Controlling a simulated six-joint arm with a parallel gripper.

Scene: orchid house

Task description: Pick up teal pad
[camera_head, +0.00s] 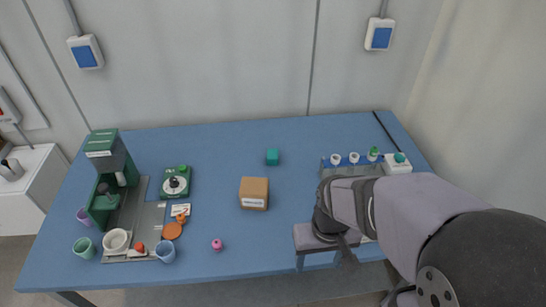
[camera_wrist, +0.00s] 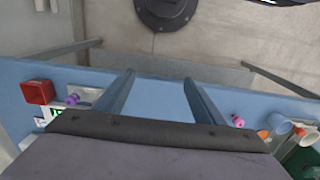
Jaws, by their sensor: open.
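A small teal block (camera_head: 272,157), the only thing I see that could be the teal pad, lies on the blue table toward the back middle. It does not show in the wrist view. My gripper (camera_head: 323,262) is at the table's front edge, right of the middle, well apart from the teal block. In the wrist view, my gripper (camera_wrist: 158,82) has its two fingers spread wide, with only blue table edge and floor between them. It is open and empty.
A cardboard box (camera_head: 254,194) stands between the front edge and the teal block. A rack with small cups (camera_head: 353,158) and a white box with a teal knob (camera_head: 398,163) are at the right. A green coffee machine (camera_head: 110,170) stands left. A pink item (camera_head: 217,245) lies in front.

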